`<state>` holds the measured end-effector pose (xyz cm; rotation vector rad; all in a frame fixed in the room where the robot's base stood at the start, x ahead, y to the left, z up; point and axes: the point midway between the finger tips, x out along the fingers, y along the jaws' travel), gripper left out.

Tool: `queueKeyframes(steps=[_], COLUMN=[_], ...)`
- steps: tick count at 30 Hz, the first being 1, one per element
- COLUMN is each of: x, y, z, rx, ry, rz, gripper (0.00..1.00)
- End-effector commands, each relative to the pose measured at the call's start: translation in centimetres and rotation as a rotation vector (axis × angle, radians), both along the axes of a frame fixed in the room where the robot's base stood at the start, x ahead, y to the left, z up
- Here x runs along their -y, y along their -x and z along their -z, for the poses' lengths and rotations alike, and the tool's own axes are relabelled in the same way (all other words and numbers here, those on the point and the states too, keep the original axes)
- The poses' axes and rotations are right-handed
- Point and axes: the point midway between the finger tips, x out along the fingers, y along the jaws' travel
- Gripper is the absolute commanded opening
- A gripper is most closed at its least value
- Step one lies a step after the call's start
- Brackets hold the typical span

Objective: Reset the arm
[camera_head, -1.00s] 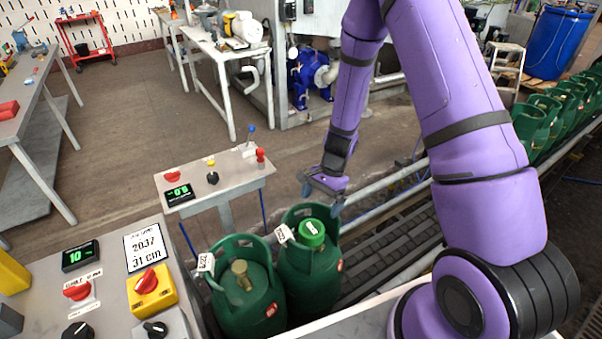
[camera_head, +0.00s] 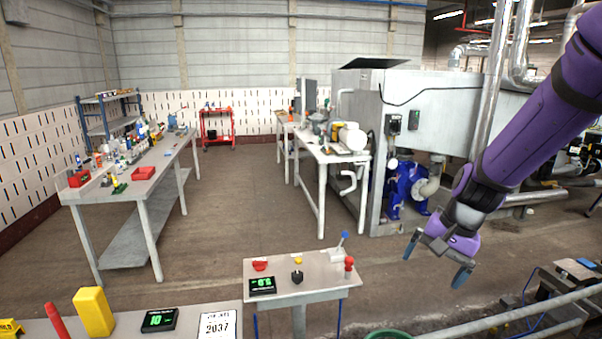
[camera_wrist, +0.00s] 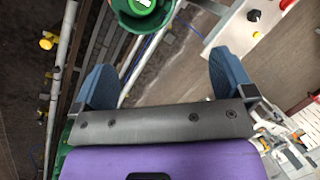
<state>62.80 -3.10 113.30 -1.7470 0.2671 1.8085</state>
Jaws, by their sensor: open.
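My purple arm comes in from the right in the head view. My gripper (camera_head: 438,262) is open and empty, held in the air to the right of the small control stand. In the wrist view its two blue fingers stand wide apart with nothing between them. A green gas cylinder (camera_wrist: 143,18) with a green cap shows at the top of the wrist view, apart from the fingers. Only a bit of a green cylinder rim (camera_head: 388,335) shows at the bottom edge of the head view.
A small control stand (camera_head: 322,282) with knobs and a display is left of my gripper. A control panel (camera_head: 128,330) lies at the bottom left. The conveyor's rail (camera_head: 520,314) runs at the bottom right. Workbenches stand farther back, with open floor between them.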

Motion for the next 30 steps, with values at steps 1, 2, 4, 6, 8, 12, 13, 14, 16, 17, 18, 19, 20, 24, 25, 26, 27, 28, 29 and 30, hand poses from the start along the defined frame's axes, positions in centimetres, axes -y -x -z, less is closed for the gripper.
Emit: queueKeyframes(steps=[1, 2, 4, 6, 8, 12, 13, 14, 16, 17, 18, 19, 20, 24, 25, 26, 27, 28, 29, 30], x=[0.0, 0.1, 0.2, 0.3, 0.5, 0.8, 0.9, 1.0, 1.3, 1.4, 1.5, 1.6, 1.7, 2.3, 2.5, 2.6, 2.8, 2.9, 3.0, 3.2], y=[0.7, 1.0, 2.0, 3.1, 4.0, 6.4, 7.0, 7.5, 8.9, 9.4, 10.2, 10.8, 11.4, 14.2, 14.8, 15.4, 16.1, 16.7, 17.1, 17.8], z=[-1.6, -2.4, -4.1, -5.7, -7.1, -9.9, -10.5, -11.0, -12.2, -12.7, -13.3, -13.8, -14.2, -16.0, -16.3, -16.6, -17.0, -17.2, -17.4, -17.7], rx=[0.031, 0.046, 0.080, 0.113, 0.142, 0.207, 0.219, 0.233, 0.265, 0.277, 0.294, 0.308, 0.320, 0.379, 0.390, 0.401, 0.414, 0.425, 0.434, 0.445], ry=[0.010, 0.016, 0.034, 0.051, 0.069, 0.114, 0.125, 0.135, 0.162, 0.172, 0.189, 0.201, 0.214, 0.277, 0.290, 0.303, 0.321, 0.333, 0.346, 0.361], rz=[-0.028, -0.045, -0.084, -0.123, -0.154, -0.227, -0.242, -0.256, -0.289, -0.303, -0.322, -0.334, -0.346, -0.404, -0.415, -0.426, -0.439, -0.447, -0.457, -0.467], gripper=[1.00, 1.00, 1.00, 1.00, 1.00, 1.00, 1.00, 1.00, 1.00, 1.00, 1.00, 1.00, 1.00, 1.00, 1.00, 1.00, 1.00, 1.00, 1.00, 1.00])
